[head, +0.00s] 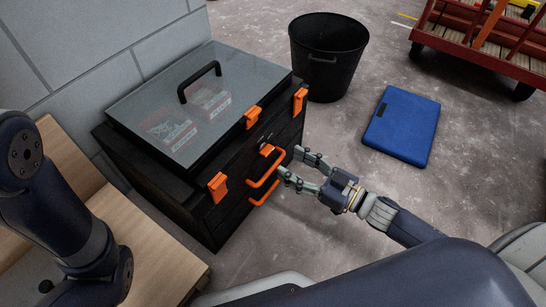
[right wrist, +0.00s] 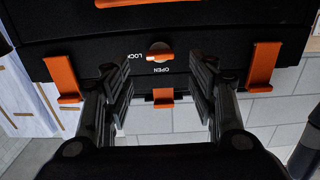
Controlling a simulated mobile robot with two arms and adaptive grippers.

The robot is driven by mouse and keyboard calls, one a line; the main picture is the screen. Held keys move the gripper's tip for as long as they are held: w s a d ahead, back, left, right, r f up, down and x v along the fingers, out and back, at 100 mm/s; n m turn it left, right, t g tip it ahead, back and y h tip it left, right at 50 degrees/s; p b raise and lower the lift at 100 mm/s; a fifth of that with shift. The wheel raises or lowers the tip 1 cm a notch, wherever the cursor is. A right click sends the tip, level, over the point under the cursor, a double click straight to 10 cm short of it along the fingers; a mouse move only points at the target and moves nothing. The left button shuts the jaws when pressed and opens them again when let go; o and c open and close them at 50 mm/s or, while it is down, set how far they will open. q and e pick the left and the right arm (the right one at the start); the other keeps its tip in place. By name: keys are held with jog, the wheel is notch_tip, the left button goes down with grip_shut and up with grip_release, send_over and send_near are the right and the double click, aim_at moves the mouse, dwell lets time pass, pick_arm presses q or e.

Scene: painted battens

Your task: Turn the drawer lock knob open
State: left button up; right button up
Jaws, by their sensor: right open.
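In the head view my right gripper (head: 288,164) is in front of the drawer front, near the orange handles (head: 265,166). My left gripper is out of view.
The black toolbox (head: 180,205) has a clear lid and orange latches (head: 217,187). A black bucket (head: 325,85), a blue case (head: 402,125) and a red cart (head: 480,50) stand on the floor.

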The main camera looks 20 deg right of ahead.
aim_at(270, 152)
jog(key=b+x, duration=0.3)
jog(key=x, duration=0.4)
jog(key=c, duration=1.1)
